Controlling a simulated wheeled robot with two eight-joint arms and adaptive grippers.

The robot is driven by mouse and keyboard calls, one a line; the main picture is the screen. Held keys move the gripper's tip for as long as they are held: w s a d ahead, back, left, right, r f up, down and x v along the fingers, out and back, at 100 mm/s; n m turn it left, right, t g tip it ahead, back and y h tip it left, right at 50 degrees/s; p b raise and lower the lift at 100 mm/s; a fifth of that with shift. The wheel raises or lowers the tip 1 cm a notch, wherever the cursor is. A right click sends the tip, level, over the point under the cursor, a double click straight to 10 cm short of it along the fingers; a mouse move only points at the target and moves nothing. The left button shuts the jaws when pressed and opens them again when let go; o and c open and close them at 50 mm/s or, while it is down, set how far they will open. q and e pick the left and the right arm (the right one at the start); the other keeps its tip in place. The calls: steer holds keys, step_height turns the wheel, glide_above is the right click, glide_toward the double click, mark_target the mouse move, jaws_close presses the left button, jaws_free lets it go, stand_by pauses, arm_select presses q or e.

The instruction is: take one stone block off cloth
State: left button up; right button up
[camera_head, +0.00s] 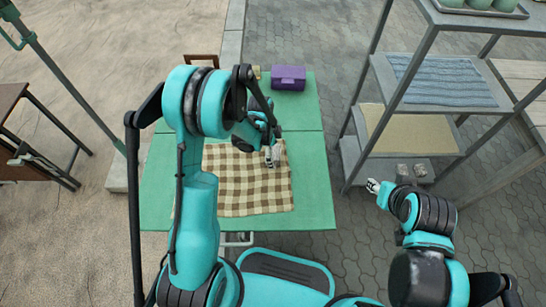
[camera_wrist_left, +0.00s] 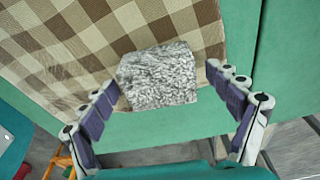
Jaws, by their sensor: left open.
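A grey, speckled, rough stone block (camera_wrist_left: 157,76) sits at the edge of the brown-and-cream checkered cloth (camera_head: 235,195) in the left wrist view. The cloth lies on a green table (camera_head: 313,190). My left gripper (camera_head: 272,156) is over the right part of the cloth. In the left wrist view its open fingers (camera_wrist_left: 163,82) stand to either side of the block, with gaps on both sides. In the head view the block is hard to tell from the gripper. My right gripper (camera_head: 373,186) is off the table at the right; its fingers are too small to read.
A purple box (camera_head: 289,77) stands at the table's far edge. A grey metal shelf (camera_head: 362,105) stands to the right, holding a folded blue cloth (camera_head: 440,80) and small grey items below. A brown table (camera_head: 10,98) is at the left. The table's right side is bare.

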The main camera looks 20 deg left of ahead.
arm_select(q)
steer(key=shift+f, duration=0.15)
steer(key=c, duration=1.6)
steer(key=shift+c, duration=0.2)
